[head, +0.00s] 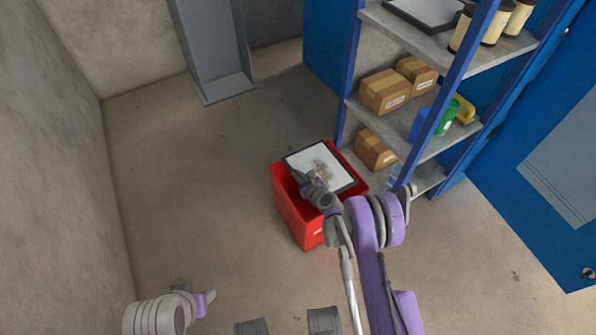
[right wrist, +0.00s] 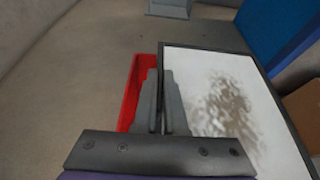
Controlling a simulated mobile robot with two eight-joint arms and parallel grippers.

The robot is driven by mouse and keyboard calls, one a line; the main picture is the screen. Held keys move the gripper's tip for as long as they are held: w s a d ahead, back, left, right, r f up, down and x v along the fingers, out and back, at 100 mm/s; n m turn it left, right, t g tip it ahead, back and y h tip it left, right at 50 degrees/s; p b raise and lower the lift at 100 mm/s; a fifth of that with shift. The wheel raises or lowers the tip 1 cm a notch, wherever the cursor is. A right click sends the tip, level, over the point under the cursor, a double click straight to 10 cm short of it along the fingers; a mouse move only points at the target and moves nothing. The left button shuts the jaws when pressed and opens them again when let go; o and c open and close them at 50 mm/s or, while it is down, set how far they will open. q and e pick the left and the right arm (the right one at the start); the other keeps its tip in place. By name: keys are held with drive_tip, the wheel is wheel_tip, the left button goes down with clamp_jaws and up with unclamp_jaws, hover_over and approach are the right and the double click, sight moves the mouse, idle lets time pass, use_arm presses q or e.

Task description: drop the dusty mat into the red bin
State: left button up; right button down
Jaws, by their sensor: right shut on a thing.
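The dusty mat (head: 322,165) is a white panel with a dark border and a brown-grey smudge. It also fills the right side of the right wrist view (right wrist: 215,95). My right gripper (head: 307,182) is shut on the mat's left edge and holds it over the red bin (head: 296,212). The mat covers much of the bin's opening in the head view. The bin's red wall also shows left of the fingers in the right wrist view (right wrist: 128,95). Whether mat and bin touch is unclear.
A blue-framed shelf (head: 425,145) stands right behind the bin, with cardboard boxes (head: 385,92), cups and a green container (head: 449,117). A blue door (head: 540,150) is at the right. A grey column (head: 215,50) stands at the back wall. Floor left of the bin is clear.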

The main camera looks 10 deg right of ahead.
wheel_tip(320, 180, down, 7)
idle(0.6)
drive_tip(key=shift+f, duration=0.1)
drive_tip(key=c, duration=0.9)
unclamp_jaws()
wheel_tip(320, 180, up, 10)
drive_tip(key=p, duration=0.4)
drive_tip(key=shift+f, duration=0.1)
